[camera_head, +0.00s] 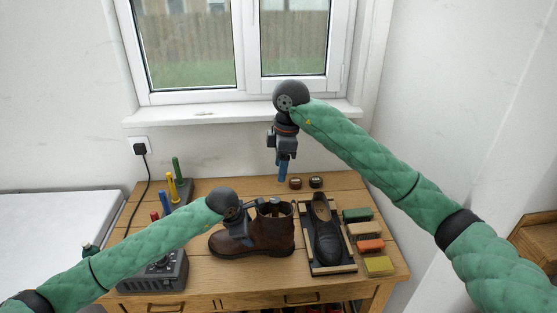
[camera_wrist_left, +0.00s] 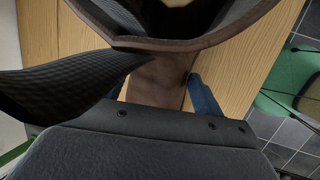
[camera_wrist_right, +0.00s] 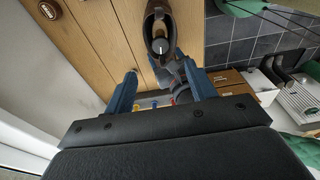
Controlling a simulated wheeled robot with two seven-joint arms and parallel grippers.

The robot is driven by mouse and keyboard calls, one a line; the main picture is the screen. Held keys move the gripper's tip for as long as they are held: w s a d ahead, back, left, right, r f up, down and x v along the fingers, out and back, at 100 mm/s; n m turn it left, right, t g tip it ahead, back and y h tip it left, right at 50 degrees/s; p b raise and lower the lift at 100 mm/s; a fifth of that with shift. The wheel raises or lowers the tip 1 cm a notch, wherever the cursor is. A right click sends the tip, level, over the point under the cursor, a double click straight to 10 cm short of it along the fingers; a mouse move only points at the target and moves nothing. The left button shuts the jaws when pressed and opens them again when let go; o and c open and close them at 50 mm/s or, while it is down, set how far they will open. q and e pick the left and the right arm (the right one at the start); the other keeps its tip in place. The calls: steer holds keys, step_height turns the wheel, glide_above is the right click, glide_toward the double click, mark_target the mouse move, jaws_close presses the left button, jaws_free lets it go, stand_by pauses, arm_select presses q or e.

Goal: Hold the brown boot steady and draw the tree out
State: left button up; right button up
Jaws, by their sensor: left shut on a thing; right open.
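The brown boot (camera_head: 262,235) stands upright on the wooden table, toe to the left, and also shows in the right wrist view (camera_wrist_right: 156,12). My left gripper (camera_head: 250,207) is shut on the boot's upper part; in the left wrist view its blue fingers (camera_wrist_left: 158,90) lie either side of brown leather. The tree shows only as a grey knob (camera_wrist_right: 160,46) in the boot's opening; the rest is hidden inside the boot. My right gripper (camera_head: 282,176) is open, empty and pointing down, above the table behind the boot, apart from the knob.
A black shoe (camera_head: 327,240) lies in a wooden-edged tray right of the boot. Two small tins (camera_head: 296,183) sit at the back. A grey box (camera_head: 165,275) and coloured-handled tools (camera_head: 172,188) stand left.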

mark_target(275, 199)
steer(key=f, duration=0.4)
steer(key=a+f, duration=0.1)
steer(key=f, duration=0.6)
steer(key=shift+a+f, duration=0.25)
steer(key=shift+f, duration=0.1)
jaws_close()
steer(key=shift+a+r, duration=0.15)
steer(key=shift+a, duration=0.05)
